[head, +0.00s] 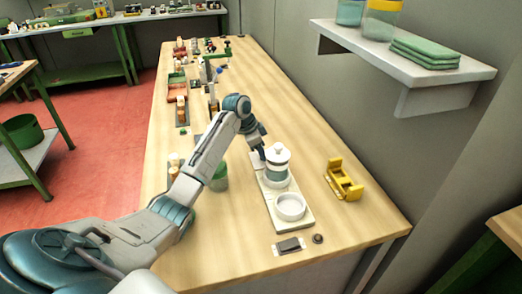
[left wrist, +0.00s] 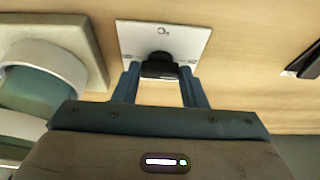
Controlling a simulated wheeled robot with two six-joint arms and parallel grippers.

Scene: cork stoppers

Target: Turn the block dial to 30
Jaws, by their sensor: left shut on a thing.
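The block dial is a dark knob (left wrist: 160,67) on a white square plate (left wrist: 190,40) with small marks, in the left wrist view. One mark above the knob looks like a 0; I cannot read the dial's setting. My left gripper (left wrist: 158,84) has its two blue fingers on either side of the knob and is shut on it. In the head view my left gripper (head: 262,150) reaches down by a white lidded pot, its fingertips mostly hidden, and I cannot make out the dial there. My right gripper is not in view.
A yellow holder (head: 344,180) stands to the right. A dark block (head: 289,244) lies near the front edge. The table's right side is mostly clear.

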